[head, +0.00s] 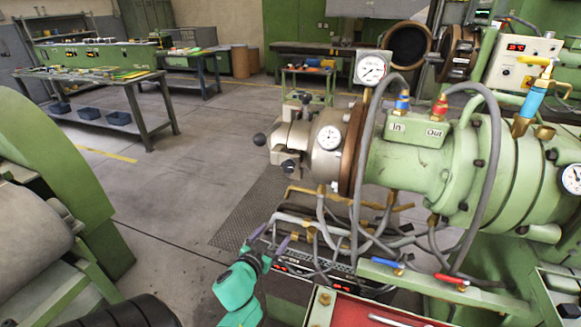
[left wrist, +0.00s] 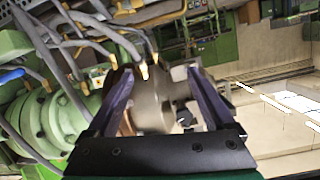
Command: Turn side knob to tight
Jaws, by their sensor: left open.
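The grey metal clamp head (head: 290,135) sits at the left end of the green extruder (head: 415,165). Black ball knobs stick out from it: a left-end knob (head: 259,139), a lower side knob (head: 289,167) and an upper knob (head: 306,98). My left gripper (head: 269,239), teal with purple fingers, is below the clamp head, open and apart from it. In the left wrist view, the open fingers frame the clamp head (left wrist: 155,105), with a dark knob (left wrist: 185,118) showing between them. My right gripper is not in view.
Grey hoses (head: 322,225) and brass pipes hang under the extruder, close to the right of my left gripper. A red tray (head: 375,312) lies at the bottom. A green machine (head: 60,165) stands at left. The floor (head: 175,185) between is clear.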

